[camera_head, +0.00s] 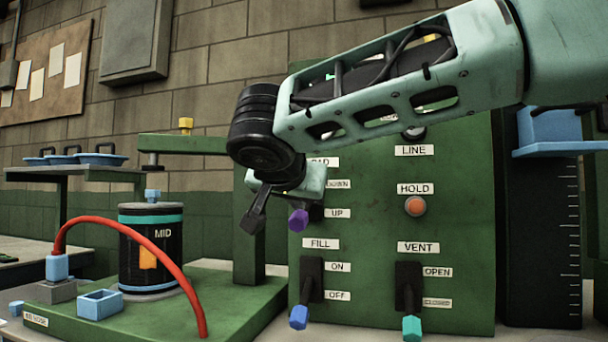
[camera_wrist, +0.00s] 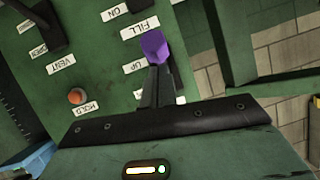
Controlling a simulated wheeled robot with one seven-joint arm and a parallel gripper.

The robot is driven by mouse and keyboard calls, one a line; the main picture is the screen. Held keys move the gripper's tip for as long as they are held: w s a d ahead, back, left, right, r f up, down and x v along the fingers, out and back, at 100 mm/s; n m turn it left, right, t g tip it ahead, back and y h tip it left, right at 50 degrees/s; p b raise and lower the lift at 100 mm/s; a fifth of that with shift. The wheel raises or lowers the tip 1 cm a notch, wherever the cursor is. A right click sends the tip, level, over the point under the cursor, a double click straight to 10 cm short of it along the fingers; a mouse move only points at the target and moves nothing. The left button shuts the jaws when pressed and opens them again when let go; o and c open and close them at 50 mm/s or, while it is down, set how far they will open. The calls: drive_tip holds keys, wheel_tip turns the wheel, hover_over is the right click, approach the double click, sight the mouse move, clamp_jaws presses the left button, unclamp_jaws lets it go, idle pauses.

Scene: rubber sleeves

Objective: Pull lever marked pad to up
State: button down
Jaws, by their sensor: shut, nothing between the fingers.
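The lever marked PAD has a purple knob (camera_head: 298,221), also in the wrist view (camera_wrist: 155,46). In the head view its knob is level with the UP label (camera_head: 337,213), below the DOWN label (camera_head: 339,184); my gripper hides part of the PAD label and the lever's mount. My gripper (camera_head: 252,222) is shut and empty, its fingers just left of the knob in the head view. In the wrist view the closed fingertips (camera_wrist: 157,74) end right at the knob; I cannot tell whether they touch it.
Below, the FILL lever has a blue knob (camera_head: 299,317) and the VENT lever a teal knob (camera_head: 412,328). An orange HOLD button (camera_head: 415,206) sits on the green panel (camera_head: 465,220). At left stand a black MID canister (camera_head: 135,262) and a red hose (camera_head: 150,236).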

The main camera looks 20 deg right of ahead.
drive_tip(key=shift+r, duration=1)
